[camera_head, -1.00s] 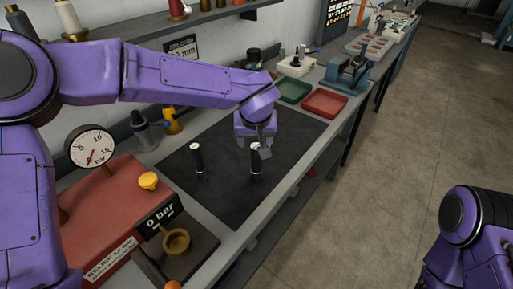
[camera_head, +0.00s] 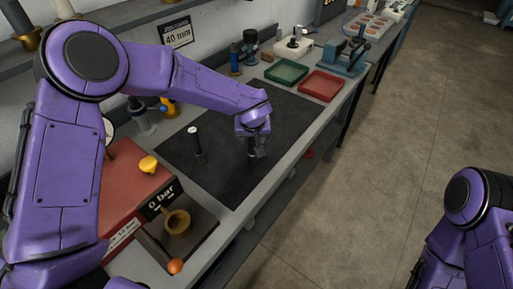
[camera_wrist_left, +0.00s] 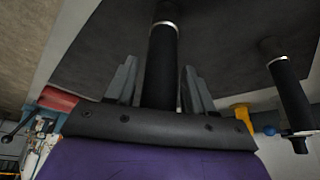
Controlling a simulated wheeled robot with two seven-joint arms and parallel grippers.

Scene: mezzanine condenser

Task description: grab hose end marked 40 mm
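Two black hose ends stand on the dark mat (camera_head: 229,180). The left one (camera_head: 197,147) has a white top and stands clear; it also shows at the right of the left wrist view (camera_wrist_left: 290,92). The other hose end (camera_wrist_left: 161,62), with a pale ring, stands between the fingers of my left gripper (camera_wrist_left: 159,85). The fingers are on both sides of it with thin gaps. In the head view my left gripper (camera_head: 254,148) mostly hides this hose end. No size marking is readable on either one. My right gripper is out of view.
A wall sign (camera_head: 176,34) reads 40 mm. A red pressure box (camera_head: 130,186) with a yellow knob (camera_head: 148,164) and brass cup (camera_head: 177,221) stands at the near left. Green (camera_head: 286,72) and red (camera_head: 321,86) trays lie beyond the mat.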

